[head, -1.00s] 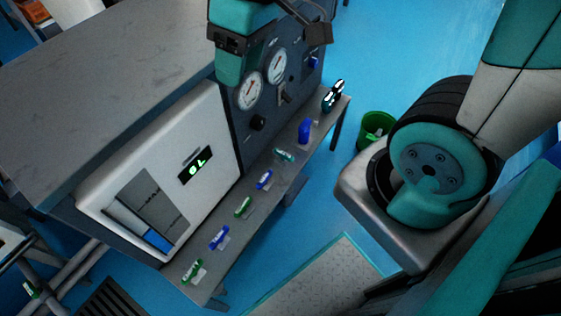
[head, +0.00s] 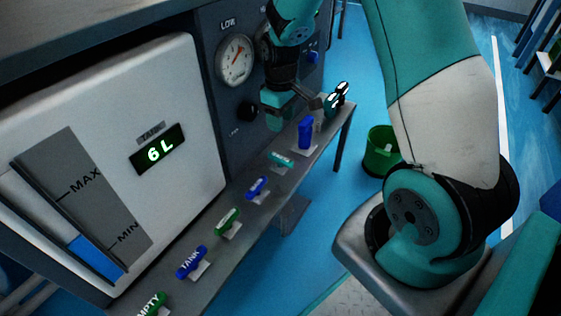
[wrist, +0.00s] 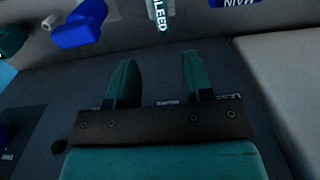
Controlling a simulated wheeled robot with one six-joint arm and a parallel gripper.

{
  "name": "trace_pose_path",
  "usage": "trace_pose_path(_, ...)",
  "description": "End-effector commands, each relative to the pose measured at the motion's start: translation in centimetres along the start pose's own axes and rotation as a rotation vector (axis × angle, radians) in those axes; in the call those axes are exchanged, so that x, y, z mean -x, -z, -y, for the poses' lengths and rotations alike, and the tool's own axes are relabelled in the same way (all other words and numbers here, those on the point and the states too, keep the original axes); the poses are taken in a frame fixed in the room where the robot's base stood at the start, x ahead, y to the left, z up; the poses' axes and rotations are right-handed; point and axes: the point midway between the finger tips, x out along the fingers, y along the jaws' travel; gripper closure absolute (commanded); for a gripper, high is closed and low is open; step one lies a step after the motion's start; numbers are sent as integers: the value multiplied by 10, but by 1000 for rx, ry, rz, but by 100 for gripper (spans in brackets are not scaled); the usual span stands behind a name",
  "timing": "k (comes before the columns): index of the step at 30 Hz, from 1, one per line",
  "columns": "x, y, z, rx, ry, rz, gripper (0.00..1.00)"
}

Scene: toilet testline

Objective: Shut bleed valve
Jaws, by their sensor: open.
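The bleed valve handle is a small teal bar marked BLEED (wrist: 165,14), at the top middle of the wrist view. In the head view, a teal handle (head: 281,160) on the narrow shelf, between a blue handle and a blue upright piece, appears to be this valve. My gripper (wrist: 157,68) is open and empty, with its two teal fingers apart and nothing between them. The handle lies beyond the fingertips and is not touched. In the head view my gripper (head: 278,105) hangs in front of the gauge panel, above and behind the teal handle.
A blue MAIN handle (wrist: 233,3) and a blue upright piece (wrist: 80,24) flank the bleed handle. The shelf also carries a TANK handle (head: 191,262) and an EMPTY handle (head: 152,304). The dark gauge panel (head: 240,102) stands close behind. A green bin (head: 382,152) is on the floor.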

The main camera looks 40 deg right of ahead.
Motion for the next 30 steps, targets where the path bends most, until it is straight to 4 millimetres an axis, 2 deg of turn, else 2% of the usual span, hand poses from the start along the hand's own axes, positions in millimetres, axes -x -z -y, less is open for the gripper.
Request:
trace_pose_path(1, -18, -1, 1, 0, 3, 4, 53)
trace_pose_path(3, -35, -1, 1, 0, 3, 3, 53)
trace_pose_path(9, -81, -1, 1, 0, 3, 3, 53)
trace_pose_path(15, -118, -1, 1, 0, 2, 2, 53)
trace_pose_path(21, -135, 0, 1, 0, 1, 0, 53)
trace_pose_path(30, -137, 0, 1, 0, 1, -1, 53)
